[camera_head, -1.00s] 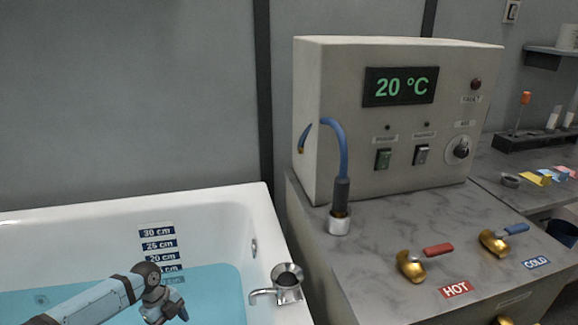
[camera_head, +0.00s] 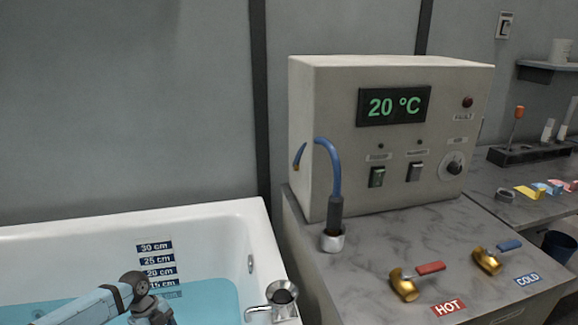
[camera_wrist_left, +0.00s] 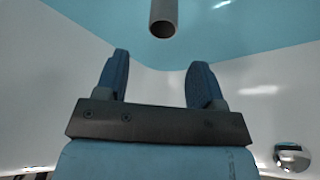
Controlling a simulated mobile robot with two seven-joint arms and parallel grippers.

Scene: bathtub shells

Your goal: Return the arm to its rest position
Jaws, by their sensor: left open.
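My left arm (camera_head: 95,303) comes in from the lower left of the head view, over the bathtub (camera_head: 225,222) with blue water in it. Its gripper end is cut off by the bottom edge of that view. In the left wrist view my left gripper (camera_wrist_left: 157,80) is open, its two blue fingers apart with nothing between them. A grey tube end (camera_wrist_left: 163,20), probably the tub spout, shows beyond the fingertips and apart from them. White tub walls and blue water lie beyond. My right gripper is in neither view.
A metal spout fitting (camera_head: 280,298) stands on the tub's right rim. Right of it is a marble-topped counter (camera_head: 375,245) with a control box (camera_head: 335,150) reading 20 °C, a blue hose (camera_head: 334,170), and brass hot (camera_head: 404,285) and cold (camera_head: 487,260) taps. A depth scale (camera_head: 156,262) marks the tub wall.

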